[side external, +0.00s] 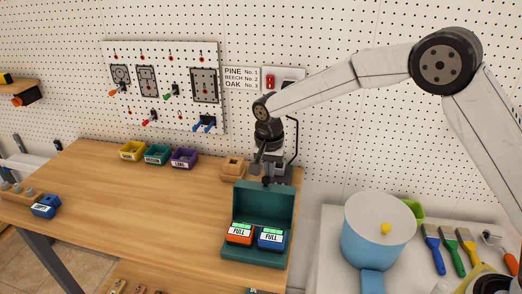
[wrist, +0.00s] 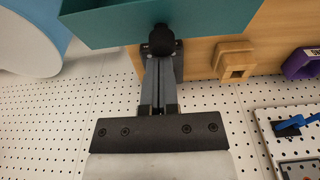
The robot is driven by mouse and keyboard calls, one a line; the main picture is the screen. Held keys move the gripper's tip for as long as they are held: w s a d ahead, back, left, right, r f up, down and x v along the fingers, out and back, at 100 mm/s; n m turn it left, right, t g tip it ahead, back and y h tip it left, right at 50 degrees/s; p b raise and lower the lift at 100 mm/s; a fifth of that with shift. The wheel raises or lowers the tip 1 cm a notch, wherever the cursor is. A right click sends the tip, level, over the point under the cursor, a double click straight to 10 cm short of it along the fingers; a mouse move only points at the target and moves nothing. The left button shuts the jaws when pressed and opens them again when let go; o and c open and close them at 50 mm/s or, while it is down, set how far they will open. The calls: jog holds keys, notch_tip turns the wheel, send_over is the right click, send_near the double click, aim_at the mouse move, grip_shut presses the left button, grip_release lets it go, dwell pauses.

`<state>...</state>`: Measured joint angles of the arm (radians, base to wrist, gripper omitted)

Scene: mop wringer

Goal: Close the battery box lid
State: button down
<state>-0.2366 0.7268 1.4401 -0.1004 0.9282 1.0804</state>
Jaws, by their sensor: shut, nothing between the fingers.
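The teal battery box (side external: 248,254) stands on the right part of the bench with its lid (side external: 264,202) raised upright at the back. Inside it sit an orange battery (side external: 240,233) and a blue battery (side external: 271,238), both labelled FULL. My gripper (side external: 267,181) is shut and empty, pointing down just behind the lid's top edge; I cannot tell whether it touches.
A wooden block (side external: 233,168) stands left of my gripper; yellow, teal and purple bins (side external: 157,155) are further left. The pegboard wall is close behind. A blue bucket (side external: 372,240) and brushes (side external: 449,246) are at the right. The middle of the bench (side external: 140,205) is clear.

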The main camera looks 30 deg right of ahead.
jog(key=shift+s+a, duration=0.1)
jog(key=shift+s+a+r+t+h, duration=0.45)
jog(key=shift+s+a+t+h, duration=0.1)
jog(key=shift+s+a, duration=0.1)
jog(key=shift+s+a+r+t+h, duration=0.4)
jog(key=shift+s+a+t+h, duration=0.15)
jog(key=shift+s+a, duration=0.1)
jog(key=s+a+f+t+h, duration=0.1)
jog(key=s+a+f, duration=0.1)
jog(key=s+a, duration=0.2)
jog(key=s+a+f, duration=0.3)
jog(key=s+a, duration=0.1)
jog(key=s+a+f+t+h, duration=0.1)
jog(key=s+a+f, duration=0.2)
jog(key=s+a, duration=0.1)
jog(key=shift+s+a+t+h, duration=0.2)
jog(key=shift+t+h, duration=0.1)
jog(key=shift+s+a+f, duration=0.1)
jog(key=shift+f, duration=0.2)
jog(key=shift+r, duration=0.25)
